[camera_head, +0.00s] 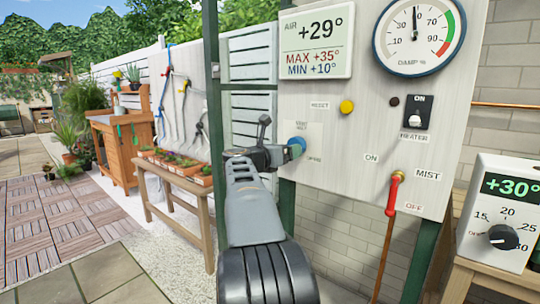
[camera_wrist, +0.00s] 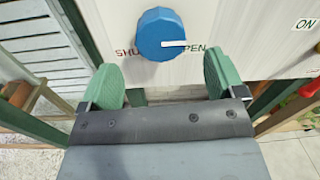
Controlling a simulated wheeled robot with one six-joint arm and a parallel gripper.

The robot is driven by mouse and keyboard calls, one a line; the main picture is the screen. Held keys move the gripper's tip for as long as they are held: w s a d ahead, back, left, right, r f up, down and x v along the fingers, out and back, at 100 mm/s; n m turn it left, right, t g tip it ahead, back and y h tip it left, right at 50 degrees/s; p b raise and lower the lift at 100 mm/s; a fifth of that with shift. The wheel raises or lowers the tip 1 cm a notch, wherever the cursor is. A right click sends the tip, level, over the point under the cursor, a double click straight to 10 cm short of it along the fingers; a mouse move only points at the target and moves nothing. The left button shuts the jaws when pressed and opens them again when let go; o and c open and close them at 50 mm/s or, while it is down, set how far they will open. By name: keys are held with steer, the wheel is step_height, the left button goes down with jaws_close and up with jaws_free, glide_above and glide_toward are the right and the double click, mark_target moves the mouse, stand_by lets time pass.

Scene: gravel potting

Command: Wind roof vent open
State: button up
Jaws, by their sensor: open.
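The blue round vent knob (camera_wrist: 160,25) is on the pale control panel in the wrist view, with lettering that reads as SHUT to its left and OPEN to its right, partly covered by the knob. Its white pointer line points right, toward the OPEN side. In the head view the knob (camera_head: 297,147) shows beside my gripper (camera_head: 278,154), partly hidden by it. In the wrist view my gripper (camera_wrist: 161,80) has its green fingers spread wide, below the knob in the picture, with nothing between them. I cannot tell the exact gap to the knob. The roof vent itself is not seen.
The panel (camera_head: 335,185) also bears a climate display (camera_head: 317,45), a damp gauge (camera_head: 418,36), a yellow reset button (camera_head: 346,106), a heater switch (camera_head: 417,112) and a red mist lever (camera_head: 392,195). A green post (camera_head: 211,90) stands left of it. A thermostat box (camera_head: 500,215) is at right.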

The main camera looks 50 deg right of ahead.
steer(key=a, duration=0.7)
steer(key=shift+w, duration=0.2)
